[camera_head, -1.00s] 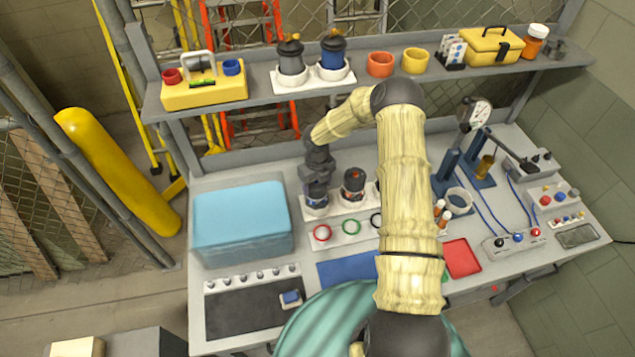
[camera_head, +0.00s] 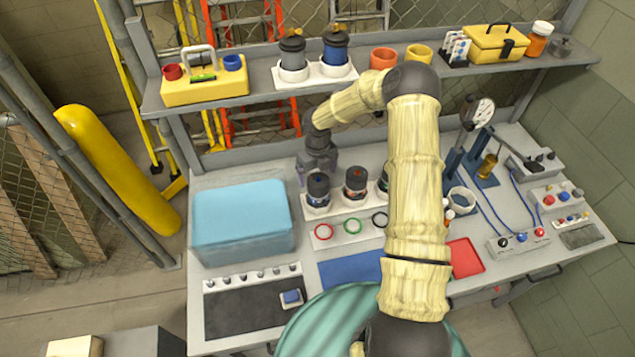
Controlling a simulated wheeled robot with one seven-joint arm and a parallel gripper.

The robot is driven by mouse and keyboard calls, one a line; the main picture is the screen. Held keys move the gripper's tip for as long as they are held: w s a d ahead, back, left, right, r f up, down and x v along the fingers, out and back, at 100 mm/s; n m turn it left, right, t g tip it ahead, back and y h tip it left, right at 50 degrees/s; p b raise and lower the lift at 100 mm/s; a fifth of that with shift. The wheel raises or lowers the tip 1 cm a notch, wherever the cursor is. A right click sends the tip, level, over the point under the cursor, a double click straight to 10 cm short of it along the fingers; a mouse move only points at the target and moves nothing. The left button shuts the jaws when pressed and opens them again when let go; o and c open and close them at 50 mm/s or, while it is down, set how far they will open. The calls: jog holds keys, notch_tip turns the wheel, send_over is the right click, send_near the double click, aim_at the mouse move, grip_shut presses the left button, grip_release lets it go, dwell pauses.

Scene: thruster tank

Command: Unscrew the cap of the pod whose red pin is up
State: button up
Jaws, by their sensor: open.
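Several dark pods with black caps stand on a white rack at the back middle of the bench. The left pod (camera_head: 318,190) is upright, with a small bluish mark on top. The middle pod (camera_head: 355,183) shows a small reddish spot on its cap. The right pod (camera_head: 383,182) is partly hidden by my arm. The pins are too small to tell surely which are up. My gripper (camera_head: 318,174) is open and empty, just behind and above the left pod, its fingers spread to either side. Whether it touches the cap cannot be told.
A blue translucent box (camera_head: 243,222) stands left. The shelf (camera_head: 440,78) overhangs behind my gripper. A gauge press (camera_head: 480,140) stands right. A blue mat (camera_head: 350,269) is clear.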

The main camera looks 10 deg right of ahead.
aim_at(317, 180)
notch_tip(317, 180, up, 7)
jog(key=b, duration=0.1)
jog(key=shift+b, duration=0.3)
jog(key=shift+r, duration=0.15)
jog(key=s+r+n+t+b, duration=0.1)
jog(key=s+r+n+b, duration=0.2)
jog(key=s+n, duration=0.9)
jog(key=s+r+n+t+b, duration=0.1)
jog(key=s+r+n+b, duration=0.2)
jog(key=s+n, duration=1)
jog(key=n, duration=0.7)
jog(key=shift+d+t, duration=0.2)
jog(key=shift+t, duration=0.1)
